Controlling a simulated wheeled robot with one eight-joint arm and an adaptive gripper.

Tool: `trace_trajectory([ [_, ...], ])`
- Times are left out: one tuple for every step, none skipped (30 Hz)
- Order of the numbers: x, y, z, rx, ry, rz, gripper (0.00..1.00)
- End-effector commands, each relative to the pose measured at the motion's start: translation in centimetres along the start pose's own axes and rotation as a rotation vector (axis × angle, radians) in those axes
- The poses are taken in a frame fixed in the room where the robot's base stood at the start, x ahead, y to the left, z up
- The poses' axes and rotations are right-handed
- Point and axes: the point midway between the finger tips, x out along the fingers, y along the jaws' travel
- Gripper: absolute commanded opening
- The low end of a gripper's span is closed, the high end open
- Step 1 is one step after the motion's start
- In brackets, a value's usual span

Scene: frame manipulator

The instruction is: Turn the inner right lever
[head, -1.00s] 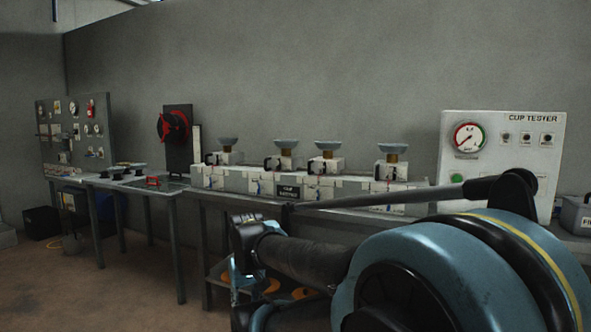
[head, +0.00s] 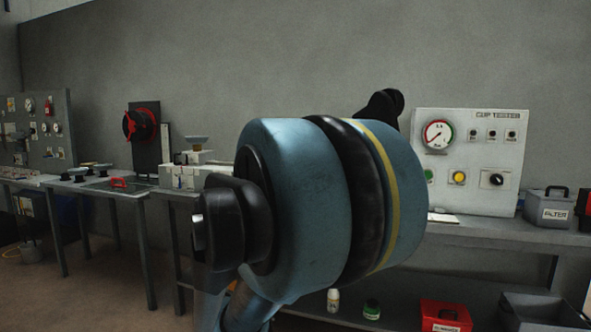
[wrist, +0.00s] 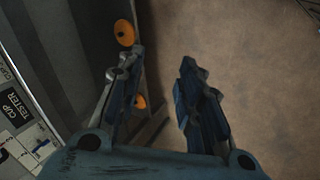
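The cup tester bench unit (head: 180,176) shows only its left end in the head view, with one cup on top and a small dark lever. My arm covers the rest, so the inner right lever is hidden. In the wrist view, a black "CUP TESTER" label (wrist: 14,106) and white blocks (wrist: 18,148) of the unit show at the left edge; no lever can be made out there. My gripper (wrist: 157,60) is open and empty, its two fingers apart above the floor beside the bench edge. It cannot be made out in the head view.
A cup tester panel (head: 470,155) with a gauge and knobs stands at the right, beside a grey filter box (head: 548,208). A red bin (head: 445,316) is below. Orange round things (wrist: 125,32) sit beside the left finger. Brown floor (wrist: 250,70) is clear at right.

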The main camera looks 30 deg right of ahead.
Motion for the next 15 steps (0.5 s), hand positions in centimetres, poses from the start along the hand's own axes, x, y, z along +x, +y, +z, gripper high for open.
trace_trajectory([
  [0.1,2.5,-0.8,-0.062,-0.009,0.063,0.34],
  [0.1,4.0,-1.3,-0.108,-0.015,0.103,0.34],
  [0.2,6.0,-1.8,-0.168,-0.027,0.155,0.34],
  [0.2,7.5,-2.3,-0.216,-0.038,0.194,0.34],
  [0.1,9.0,-2.7,-0.264,-0.050,0.232,0.34],
  [0.1,11.0,-3.3,-0.327,-0.070,0.281,0.34],
  [0.1,12.4,-3.8,-0.376,-0.085,0.318,0.34],
  [0.0,13.9,-4.2,-0.427,-0.104,0.353,0.34],
  [-0.1,15.7,-4.8,-0.493,-0.130,0.399,0.34],
  [-0.1,17.1,-5.3,-0.543,-0.152,0.432,0.34],
  [-0.2,18.5,-5.7,-0.595,-0.175,0.465,0.34],
  [-0.3,20.2,-6.3,-0.664,-0.208,0.506,0.34],
  [-0.4,21.6,-6.8,-0.716,-0.236,0.536,0.34],
  [-0.5,22.9,-7.3,-0.769,-0.263,0.565,0.34],
  [-0.5,24.5,-7.9,-0.839,-0.304,0.602,0.34],
])
